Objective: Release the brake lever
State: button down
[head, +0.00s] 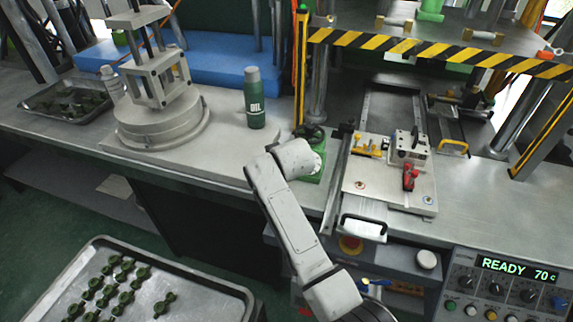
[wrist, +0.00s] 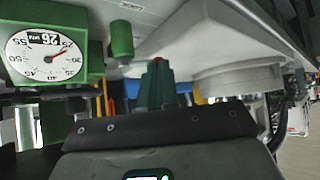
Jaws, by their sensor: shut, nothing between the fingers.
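No part can be clearly identified as the brake lever. A small red-handled part (head: 410,178) stands on the pale fixture plate (head: 385,190), right of my arm. In the head view my white arm reaches up to a green device (head: 316,168) with a dark top, and my gripper is hidden there. In the wrist view my gripper (wrist: 155,75) is shut and empty, its dark fingers together. A green box with a white dial gauge (wrist: 45,55) is to its upper left.
A green bottle (head: 254,98) stands on the bench left of my arm, near a round pale machine base (head: 160,125). A striped press frame (head: 440,50) overhangs the fixture. A tray of green parts (head: 200,290) is at lower left. A control panel (head: 505,288) reads READY 70.

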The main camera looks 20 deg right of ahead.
jog(key=m+h+b, duration=0.1)
jog(key=b, duration=0.1)
jog(key=w+a+f+m+h+b, duration=0.1)
jog(key=m, duration=0.1)
jog(key=shift+w+a+b, duration=0.2)
jog(key=shift+w+b, duration=0.05)
jog(key=shift+b, duration=0.1)
jog(key=b, duration=0.1)
jog(key=w+m+h+b, duration=0.1)
jog(key=shift+a+m+h+b, duration=0.2)
jog(key=shift+m+h+b, duration=0.1)
jog(key=shift+b, duration=0.1)
jog(key=m+h+b, duration=0.1)
jog(key=w+m+g+h+b, duration=0.1)
jog(key=b, duration=0.1)
jog(key=shift+w+a+r+m+b, duration=0.2)
jog(key=shift+r+m+b, duration=0.1)
jog(key=shift+m, duration=0.1)
jog(key=shift+w+b, duration=0.2)
jog(key=shift+b, duration=0.1)
jog(key=shift+w+r, duration=0.15)
jog(key=shift+w, duration=0.05)
